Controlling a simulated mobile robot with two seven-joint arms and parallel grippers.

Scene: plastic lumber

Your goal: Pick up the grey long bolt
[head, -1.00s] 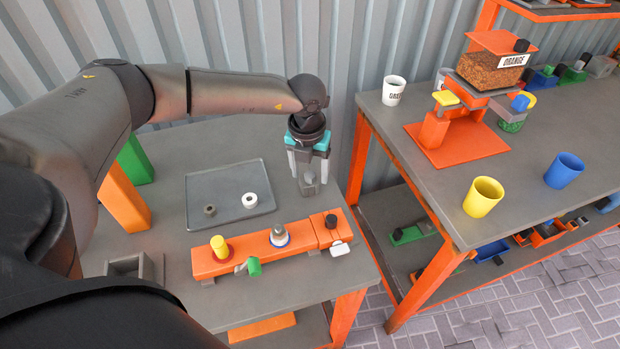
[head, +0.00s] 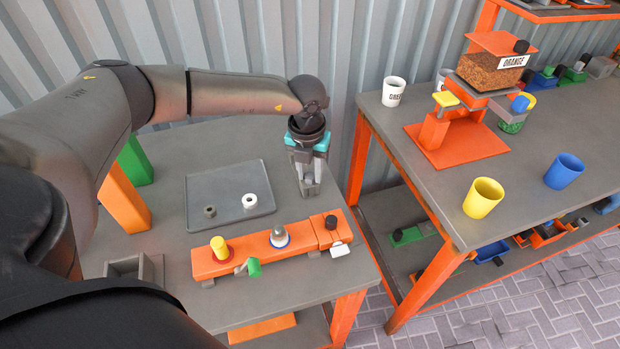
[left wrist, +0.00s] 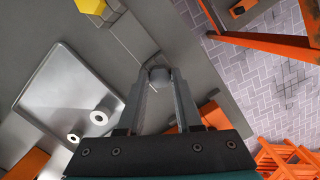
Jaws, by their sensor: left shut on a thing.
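My left gripper (head: 308,181) is at the right of the grey tray, beyond the orange block with fittings. It is shut on the grey long bolt (head: 310,189), which stands low at the table top between its fingers. In the left wrist view the bolt's grey head (left wrist: 159,74) shows between the fingertips, and the rest of it is hidden. I cannot tell whether it still touches the table. My right gripper is not in view.
The orange block (head: 210,265) carries a yellow peg and a grey dome. An orange dispenser (head: 460,150) and cups stand on the right table.

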